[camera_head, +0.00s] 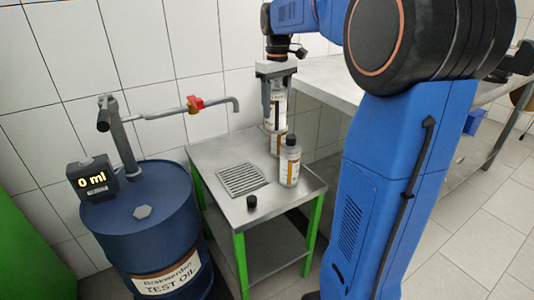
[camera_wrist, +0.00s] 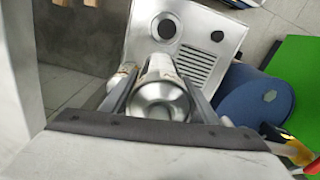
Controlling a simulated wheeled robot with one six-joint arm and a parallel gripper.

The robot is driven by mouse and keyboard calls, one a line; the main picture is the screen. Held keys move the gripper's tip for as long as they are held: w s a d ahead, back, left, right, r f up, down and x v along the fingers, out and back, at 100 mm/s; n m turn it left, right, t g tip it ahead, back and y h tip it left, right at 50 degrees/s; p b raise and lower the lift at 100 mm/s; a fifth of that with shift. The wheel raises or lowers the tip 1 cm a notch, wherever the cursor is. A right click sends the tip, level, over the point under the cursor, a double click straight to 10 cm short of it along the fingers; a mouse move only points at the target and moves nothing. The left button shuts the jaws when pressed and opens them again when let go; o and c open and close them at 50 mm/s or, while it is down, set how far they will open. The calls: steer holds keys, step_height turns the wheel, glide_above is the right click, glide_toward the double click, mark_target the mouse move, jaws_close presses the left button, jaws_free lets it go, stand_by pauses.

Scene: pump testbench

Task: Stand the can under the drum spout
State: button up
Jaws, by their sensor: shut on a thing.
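My gripper (camera_head: 275,98) is shut on a silver can (camera_head: 277,112) with a pale label, held upright above the rear right of a steel stand (camera_head: 222,154). In the wrist view the round metal end of the can (camera_wrist: 163,103) sits between the fingers. The drum spout (camera_head: 236,103) points down to the left of the can, over the stand's grate (camera_head: 243,179). It comes from a pipe with a red valve handle (camera_head: 195,103) on a blue oil drum (camera_head: 143,235). The can and spout are apart.
A grey bottle (camera_head: 290,163) with a dark cap stands on the stand in front of the can. A loose black cap (camera_head: 251,201) lies near the front edge. Another labelled surface shows below the held can; its owner is unclear. The grate is clear. The drum display (camera_head: 92,181) reads 0 ml.

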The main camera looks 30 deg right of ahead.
step_height(320, 180, down, 18)
steer(key=shift+r, duration=0.15)
stand_by(0.5)
steer(key=o, duration=1.5)
